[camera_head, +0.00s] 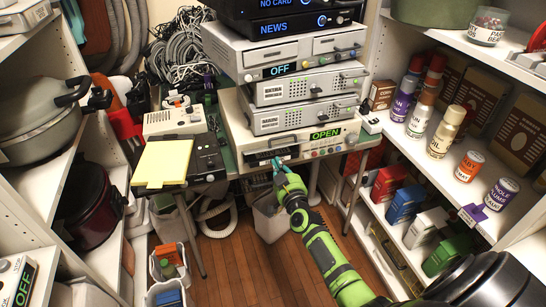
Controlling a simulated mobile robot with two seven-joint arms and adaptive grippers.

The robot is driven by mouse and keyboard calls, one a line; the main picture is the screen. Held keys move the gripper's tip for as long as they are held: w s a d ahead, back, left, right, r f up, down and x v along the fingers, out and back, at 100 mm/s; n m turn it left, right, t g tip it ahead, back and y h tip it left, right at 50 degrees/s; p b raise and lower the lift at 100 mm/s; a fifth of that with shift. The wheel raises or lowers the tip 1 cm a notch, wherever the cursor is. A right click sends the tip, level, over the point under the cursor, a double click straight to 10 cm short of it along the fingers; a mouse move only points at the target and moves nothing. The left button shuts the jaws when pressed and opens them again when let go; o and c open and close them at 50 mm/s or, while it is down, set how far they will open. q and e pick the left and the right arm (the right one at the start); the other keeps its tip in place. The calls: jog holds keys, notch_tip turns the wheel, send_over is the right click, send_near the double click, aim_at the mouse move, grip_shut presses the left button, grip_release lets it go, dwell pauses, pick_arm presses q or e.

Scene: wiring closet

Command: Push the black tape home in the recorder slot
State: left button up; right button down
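The recorder (335,146) is the lowest unit in the stack, with a cream front and a green display reading OPEN. A dark strip (263,157) shows at its slot, left of the display. I cannot tell how much of it is the black tape and how much is the slot opening. My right gripper (279,164) is at the slot, its teal fingertips close to or touching the dark strip. The small fingertips do not show whether it is open or shut. The green arm reaches in from the lower right. My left gripper is not in view.
More units stand on the recorder, including one reading OFF (282,68) and a black one reading NEWS (290,27). A yellow pad (163,163) and a black device (204,157) lie to the left. Shelves line both sides. A grey bin (268,222) stands below on the wooden floor.

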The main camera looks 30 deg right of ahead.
jog(key=shift+w, duration=0.25)
jog(key=p+v, duration=0.3)
jog(key=v, duration=0.3)
jog(key=shift+d, duration=0.1)
jog(key=v, duration=1.2)
